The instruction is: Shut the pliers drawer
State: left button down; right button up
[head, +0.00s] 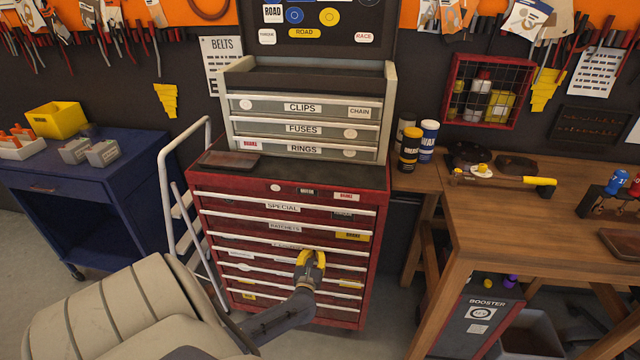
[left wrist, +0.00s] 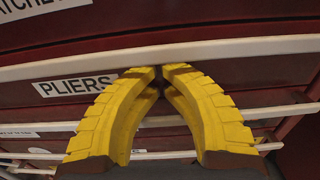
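The pliers drawer is in the red tool cabinet (head: 290,315) in the head view. Its PLIERS label (left wrist: 75,87) is clear in the left wrist view, left of my fingers, under a pale handle strip (left wrist: 230,52). In the head view my left gripper (head: 310,259) is in front of this drawer and hides part of its front and label. In the left wrist view its yellow fingers (left wrist: 160,72) meet at the tips, just below the strip, with nothing seen between them. I cannot tell whether the tips touch the drawer, or if it stands slightly out. My right gripper is not in view.
A grey chest (head: 303,118) with CLIPS, FUSES and RINGS drawers stands on the cabinet. A white step ladder (head: 167,195) and a blue cart (head: 100,180) are at the left. A wooden workbench (head: 500,215) is at the right. The cabinet's other drawers look closed.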

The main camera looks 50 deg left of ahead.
pick_arm(q)
jog(key=shift+a, duration=0.1)
jog(key=v, duration=1.4)
jog(key=s+d+f+m+g+h, duration=0.1)
jog(key=s+d+f+m+h, duration=0.2)
jog(key=f+m, duration=0.55)
jog(key=s+d+f+m+g+h, duration=0.1)
jog(key=d+f+m+h, duration=0.3)
jog(key=m, duration=0.7)
jog(key=s+d+f+m+h, duration=0.2)
jog(key=d+f+m, duration=0.3)
jog(key=f+m, duration=0.4)
jog(key=s+d+f+m+g, duration=0.3)
jog(key=s+f+m, duration=0.3)
jog(key=s, duration=0.5)
jog(key=s+d+f+m+g+h, duration=0.1)
jog(key=s+d+f+m+g, duration=0.3)
jog(key=s, duration=0.7)
jog(key=s+d+f+m+g, duration=0.4)
jog(key=s+f+m, duration=0.4)
jog(key=s, duration=0.3)
jog(key=shift+d+f+h, duration=0.25)
jog(key=shift+f+h, duration=0.05)
jog(key=shift+f, duration=0.55)
jog(key=shift+s, duration=0.15)
